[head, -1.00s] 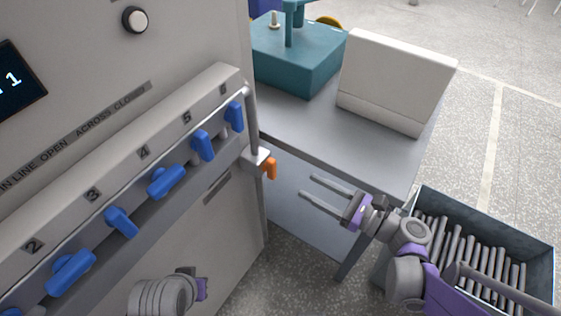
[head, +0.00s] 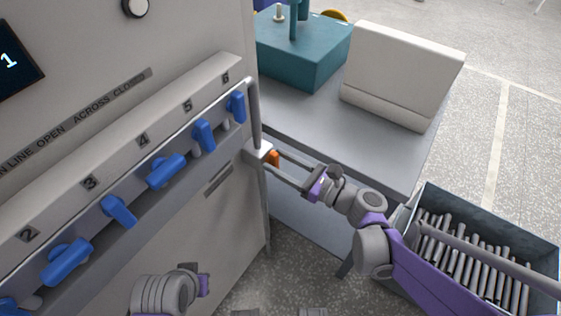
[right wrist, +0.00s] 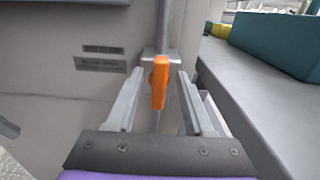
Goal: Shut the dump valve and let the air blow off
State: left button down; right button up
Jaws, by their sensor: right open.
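The dump valve's orange handle (head: 273,158) sits on a pale bracket at the foot of the vertical pipe, on the cabinet's right edge. In the right wrist view the orange handle (right wrist: 159,82) hangs downward between the fingers, with a gap on each side. My right gripper (head: 272,166) is open around the handle; its fingers (right wrist: 158,100) do not appear to touch it. Of my left arm, only a grey and purple part shows low in the head view; its fingers are not visible.
Several blue valve handles (head: 166,171) line the numbered manifold on the left. A grey bench (head: 330,135) carries a teal machine (head: 305,52) and a white box (head: 402,75). A bin (head: 545,250) of metal rods stands at the lower right. A display (head: 12,62) shows 1.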

grip_shut()
jog(key=shift+n, duration=0.3)
jog(key=n+p, duration=0.1)
jog(key=n, duration=0.2)
jog(key=shift+s+a, duration=0.1)
jog(key=shift+s, duration=0.1)
jog(key=n, duration=0.5)
jog(key=shift+s+a+f+p, duration=0.1)
jog(key=shift+s+f+p, duration=0.05)
jog(key=shift+p, duration=0.25)
jog(key=n, duration=0.4)
jog(key=shift+s+a+f+n, duration=0.1)
jog(key=shift+f+n, duration=0.05)
jog(key=shift+n, duration=0.15)
jog(key=n, duration=0.3)
jog(key=n+p, duration=0.1)
jog(key=shift+f+n, duration=0.25)
jog(key=shift+n, duration=0.05)
grip_release()
